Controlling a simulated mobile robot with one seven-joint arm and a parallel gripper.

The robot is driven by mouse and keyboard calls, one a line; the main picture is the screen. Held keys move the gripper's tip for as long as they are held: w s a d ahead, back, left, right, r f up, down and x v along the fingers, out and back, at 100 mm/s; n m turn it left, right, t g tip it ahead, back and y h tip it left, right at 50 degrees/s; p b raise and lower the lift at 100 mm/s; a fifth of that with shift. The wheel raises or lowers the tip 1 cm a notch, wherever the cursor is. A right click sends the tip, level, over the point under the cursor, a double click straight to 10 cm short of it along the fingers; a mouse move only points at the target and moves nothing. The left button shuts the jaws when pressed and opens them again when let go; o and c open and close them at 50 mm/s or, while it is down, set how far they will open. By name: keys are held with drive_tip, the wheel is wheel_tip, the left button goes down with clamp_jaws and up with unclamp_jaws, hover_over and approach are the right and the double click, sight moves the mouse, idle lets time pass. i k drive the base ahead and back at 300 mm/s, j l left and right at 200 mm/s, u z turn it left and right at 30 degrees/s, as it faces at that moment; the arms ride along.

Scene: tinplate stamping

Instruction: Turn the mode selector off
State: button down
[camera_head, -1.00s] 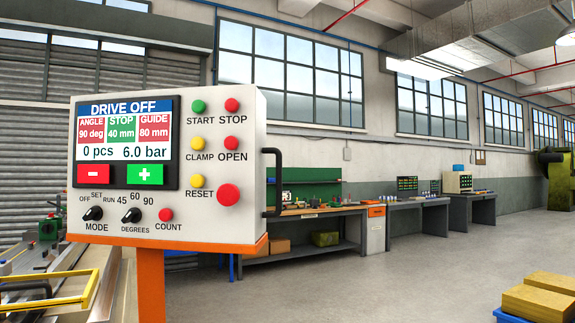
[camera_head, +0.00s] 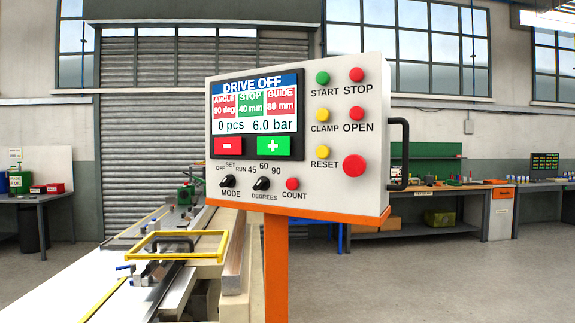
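The mode selector (camera_head: 228,181) is a small black knob at the lower left of a white control panel (camera_head: 330,185). OFF, SET and RUN are printed in an arc above it, and MODE below it. Its pointer is too small to read with certainty. To its right is a similar black DEGREES knob (camera_head: 262,184), marked 45, 60 and 90. The panel's screen (camera_head: 253,103) reads DRIVE OFF, 0 pcs and 6.0 bar. My gripper is not in view.
The panel stands on an orange post (camera_head: 276,265), with a black handle (camera_head: 404,155) on its right side. A machine bed with a yellow frame (camera_head: 177,233) lies at the lower left. A workbench (camera_head: 425,229) stands behind at the right. Floor at the lower right is clear.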

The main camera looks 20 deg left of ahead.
sight(229, 181)
drive_tip(key=i+j+u, duration=0.15)
drive_tip(key=i+u, duration=0.25)
drive_tip(key=i+j+u, duration=0.1)
drive_tip(key=u, duration=0.25)
drive_tip(key=i, duration=0.1)
